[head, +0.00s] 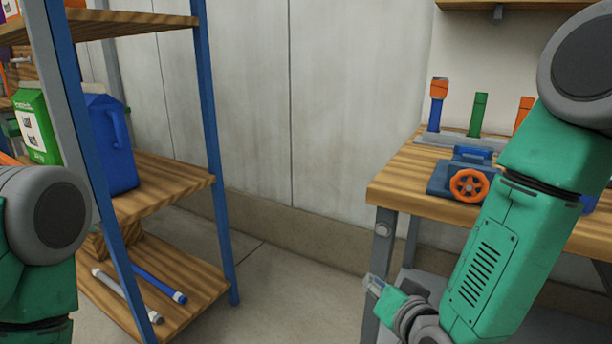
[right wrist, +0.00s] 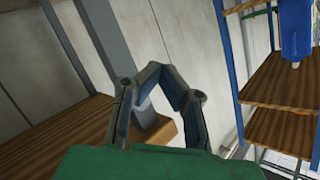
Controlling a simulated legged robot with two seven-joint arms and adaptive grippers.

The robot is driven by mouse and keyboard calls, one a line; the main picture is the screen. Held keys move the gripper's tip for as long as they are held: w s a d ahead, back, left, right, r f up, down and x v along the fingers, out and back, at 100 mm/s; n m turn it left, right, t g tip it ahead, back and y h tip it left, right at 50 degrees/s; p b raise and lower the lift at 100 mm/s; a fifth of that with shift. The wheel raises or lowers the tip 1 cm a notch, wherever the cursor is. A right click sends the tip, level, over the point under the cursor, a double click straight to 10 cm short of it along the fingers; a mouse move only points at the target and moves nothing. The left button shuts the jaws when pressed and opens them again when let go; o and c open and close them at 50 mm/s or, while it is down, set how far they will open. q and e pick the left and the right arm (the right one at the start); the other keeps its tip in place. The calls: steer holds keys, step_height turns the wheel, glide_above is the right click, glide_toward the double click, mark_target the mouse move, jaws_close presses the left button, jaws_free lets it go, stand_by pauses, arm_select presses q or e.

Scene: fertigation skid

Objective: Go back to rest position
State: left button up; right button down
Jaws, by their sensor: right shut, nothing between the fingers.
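My right arm comes down across the right side of the head view, in front of the workbench.
A shelf rack (head: 208,120) stands left, holding a blue jug (head: 112,145), a green container (head: 36,125) and two rods. The wooden workbench (head: 400,182) at right bears a blue valve with an orange handwheel (head: 469,186) and upright tools. Floor between them is clear.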

steer(key=s+d+f+n+g+h, duration=0.1)
steer(key=s+d+f+g, duration=0.15)
steer(key=s+f, duration=0.45)
steer(key=s+d+f+n+g, duration=0.15)
steer(key=s+f+g, duration=0.3)
steer(key=f, duration=0.45)
steer(key=s+d+f+n+g+h, duration=0.1)
steer(key=s+d+f+g, duration=0.25)
steer(key=s, duration=0.65)
steer(key=s+d+f+n+g+h, duration=0.1)
steer(key=s+d+f+g, duration=0.3)
steer(key=s, duration=0.6)
step_height(320, 180, up, 12)
steer(key=p, duration=1.2)
steer(key=shift+s+d+f+t, duration=0.15)
steer(key=shift+d+f+t, duration=0.15)
steer(key=shift+t, duration=0.15)
